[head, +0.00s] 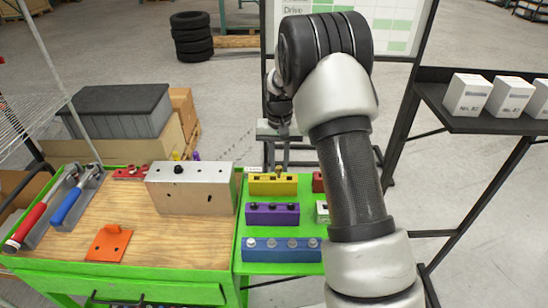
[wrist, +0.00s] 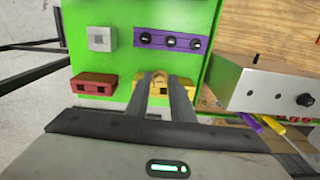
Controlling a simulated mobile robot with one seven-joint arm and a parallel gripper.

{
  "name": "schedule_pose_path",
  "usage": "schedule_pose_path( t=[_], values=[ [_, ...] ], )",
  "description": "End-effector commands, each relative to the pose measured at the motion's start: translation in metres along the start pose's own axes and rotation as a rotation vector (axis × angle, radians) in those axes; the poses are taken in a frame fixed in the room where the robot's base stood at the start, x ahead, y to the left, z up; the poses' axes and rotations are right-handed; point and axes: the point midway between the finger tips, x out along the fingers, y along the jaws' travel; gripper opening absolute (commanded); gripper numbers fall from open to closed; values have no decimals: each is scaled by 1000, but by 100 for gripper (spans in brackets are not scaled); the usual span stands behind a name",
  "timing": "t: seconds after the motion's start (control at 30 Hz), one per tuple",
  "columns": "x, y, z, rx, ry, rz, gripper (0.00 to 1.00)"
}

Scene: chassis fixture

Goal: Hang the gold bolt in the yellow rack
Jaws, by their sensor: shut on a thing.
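The yellow rack (head: 262,187) stands at the back of the green surface, left of my arm in the head view. It also shows in the wrist view (wrist: 187,87), partly behind my fingers. The gold bolt (head: 279,173) is upright at the rack's top, right of its middle in the head view. My gripper (wrist: 161,80) is shut on the gold bolt (wrist: 159,87), with its fingers pointing at the rack. I cannot tell whether the bolt's shank is seated in a slot, as the fingers and rack hide it.
A purple rack (head: 272,214) with dark bolts and a blue rack (head: 281,250) with silver bolts stand in front. A red rack (wrist: 94,84) and a small grey-white block (wrist: 102,38) are close by. A tall metal box (head: 190,188) stands on the wooden top beside them.

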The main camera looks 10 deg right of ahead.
Motion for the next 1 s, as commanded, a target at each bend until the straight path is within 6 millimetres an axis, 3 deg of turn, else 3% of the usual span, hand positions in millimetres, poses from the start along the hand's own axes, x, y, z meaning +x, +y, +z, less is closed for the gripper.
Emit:
schedule_pose_path(
  t=[0.03,0.1,0.3,0.57,1.0],
  values=[
    [15,-5,-20,30,1,0,0],
    [23,-10,-42,72,0,0,0],
    [39,-21,-78,151,0,-2,0],
    [46,-23,-86,173,1,-2,0],
    [77,-24,-85,172,1,-2,0]
  ],
)
